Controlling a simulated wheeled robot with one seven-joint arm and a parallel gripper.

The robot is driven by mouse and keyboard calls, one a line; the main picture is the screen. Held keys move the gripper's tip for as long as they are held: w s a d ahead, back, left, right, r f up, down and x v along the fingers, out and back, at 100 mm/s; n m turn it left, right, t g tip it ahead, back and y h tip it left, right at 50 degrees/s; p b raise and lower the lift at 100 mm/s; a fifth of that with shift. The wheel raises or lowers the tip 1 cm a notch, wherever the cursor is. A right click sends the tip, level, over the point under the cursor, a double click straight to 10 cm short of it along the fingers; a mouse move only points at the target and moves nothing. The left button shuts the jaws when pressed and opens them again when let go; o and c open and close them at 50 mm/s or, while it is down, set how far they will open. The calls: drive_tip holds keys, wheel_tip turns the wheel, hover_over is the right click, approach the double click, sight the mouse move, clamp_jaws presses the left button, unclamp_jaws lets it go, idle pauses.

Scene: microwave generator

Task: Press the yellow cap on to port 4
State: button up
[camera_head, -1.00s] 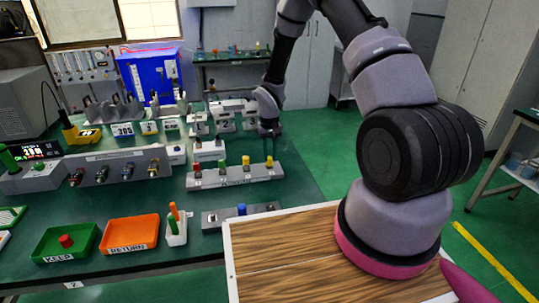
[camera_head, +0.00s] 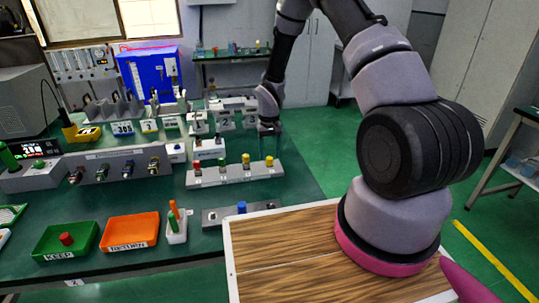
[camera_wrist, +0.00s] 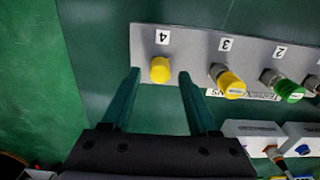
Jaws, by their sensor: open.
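The yellow cap (camera_wrist: 160,69) sits at port 4, beside the label "4" on the grey port strip (camera_wrist: 185,44). In the head view this yellow cap (camera_head: 269,162) is at the strip's right end. My gripper (camera_wrist: 157,78) is open, with one green finger on each side of the cap and a gap on both sides. In the head view my gripper (camera_head: 269,146) is just above the strip's right end. Whether the cap is fully seated cannot be told from above.
Port 3 bears another yellow cap (camera_wrist: 231,84), port 2 a green cap (camera_wrist: 288,90), and a red cap (camera_head: 196,166) stands at the strip's left end. White boxes (camera_wrist: 252,134) stand close behind the strip. Green and orange trays (camera_head: 130,231) lie at the front left.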

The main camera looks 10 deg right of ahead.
wheel_tip(320, 180, up, 10)
idle(0.4)
drive_tip(key=shift+r, duration=0.1)
drive_tip(key=s+d+r+m+t, duration=0.1)
drive_tip(key=s+d+r, duration=0.15)
drive_tip(key=r, duration=0.55)
drive_tip(key=s+d+r+t, duration=0.1)
drive_tip(key=s+r, duration=0.2)
drive_tip(key=r, duration=0.5)
drive_tip(key=s+d+r+m+t, duration=0.1)
drive_tip(key=s+r, duration=0.2)
drive_tip(key=r, duration=0.6)
drive_tip(key=s+r+m+t+y, duration=0.1)
drive_tip(key=s+r+t, duration=0.1)
drive_tip(key=s+r, duration=0.3)
drive_tip(key=s+d+r+m+t+y, duration=0.1)
drive_tip(key=s+r, duration=0.5)
drive_tip(key=s, duration=0.7)
drive_tip(key=shift+s+d+r+t, duration=0.15)
drive_tip(key=shift+s+r+t, duration=0.15)
drive_tip(key=shift+t, duration=0.3)
